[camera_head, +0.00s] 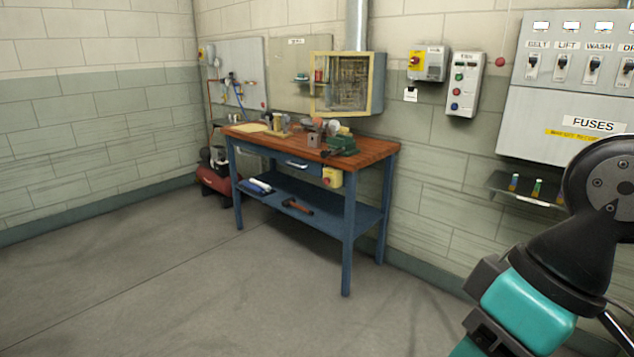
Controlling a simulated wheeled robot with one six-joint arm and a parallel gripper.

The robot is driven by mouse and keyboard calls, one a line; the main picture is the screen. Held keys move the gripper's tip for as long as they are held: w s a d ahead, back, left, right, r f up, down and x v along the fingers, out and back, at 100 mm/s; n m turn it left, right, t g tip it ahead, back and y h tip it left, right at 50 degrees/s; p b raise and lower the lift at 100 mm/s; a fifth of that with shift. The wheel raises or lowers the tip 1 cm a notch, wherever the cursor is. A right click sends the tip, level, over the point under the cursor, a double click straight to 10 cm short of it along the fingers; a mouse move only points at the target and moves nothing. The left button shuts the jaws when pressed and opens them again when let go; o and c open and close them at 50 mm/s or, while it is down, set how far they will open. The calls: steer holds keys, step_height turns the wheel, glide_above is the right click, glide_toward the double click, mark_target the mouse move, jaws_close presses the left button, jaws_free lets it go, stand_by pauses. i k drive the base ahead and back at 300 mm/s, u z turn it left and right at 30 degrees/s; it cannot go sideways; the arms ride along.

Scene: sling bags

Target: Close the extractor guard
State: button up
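The extractor guard (345,84) is a yellow-framed wire mesh panel on the back wall, above the right rear part of the workbench. It stands at the front of a blue-grey extractor box (377,84) with a round metal duct rising from it. I cannot tell from this distance whether the guard sits flush with the box or stands ajar. My arm's black and teal links show at the lower right, well apart from the guard. My gripper is not in view.
A blue workbench (385,149) with a wooden top, carrying a green vise (342,146), stands below the guard. Switch boxes (463,84) and a fuse panel (572,125) are on the wall to the right. A red compressor (215,182) stands left. The front floor is clear.

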mark_target(371, 54)
steer(key=i, duration=2.95)
steer(key=u, duration=0.35)
